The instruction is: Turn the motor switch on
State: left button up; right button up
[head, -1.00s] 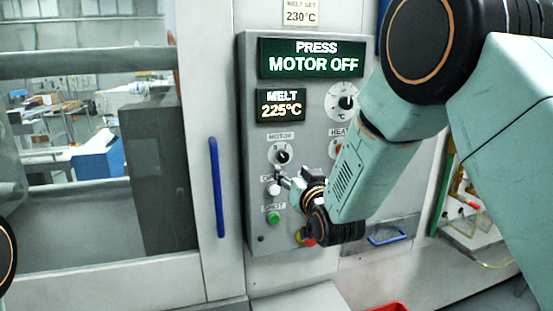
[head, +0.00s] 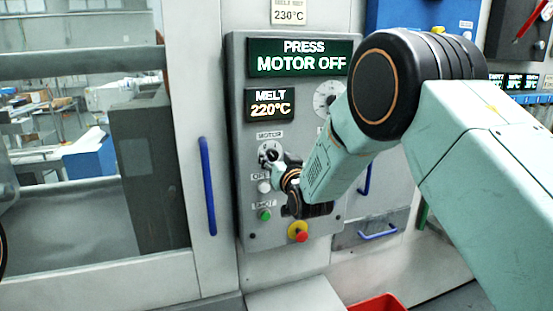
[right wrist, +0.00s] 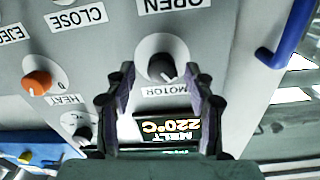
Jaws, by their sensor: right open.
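The motor switch is a dark rotary knob (head: 268,153) on a white disc under the MOTOR label on the grey control panel (head: 240,215). The sign (head: 303,57) above it reads PRESS MOTOR OFF. My right gripper (head: 279,167) is at the panel, just below and right of the knob in the head view. In the right wrist view, which is upside down, the motor knob (right wrist: 162,66) shows between the two open fingertips of the right gripper (right wrist: 159,72). I cannot tell if they touch it. My left gripper is not in view.
The orange heat knob (right wrist: 38,84) is beside the motor knob. A white button (head: 264,186), a green button (head: 265,214) and a red emergency knob (head: 299,232) sit lower on the panel. A blue door handle (head: 208,186) stands left; a red bin (head: 378,303) is below.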

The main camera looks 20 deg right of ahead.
jog(key=shift+s, duration=0.1)
jog(key=shift+w+a+f, duration=0.15)
jog(key=shift+w+a, duration=0.15)
jog(key=shift+w, duration=0.1)
jog(key=c, duration=0.4)
jog(key=shift+s+d, duration=0.1)
jog(key=shift+d, duration=0.15)
jog(key=c, duration=0.5)
jog(key=shift+a, duration=0.15)
grip_shut()
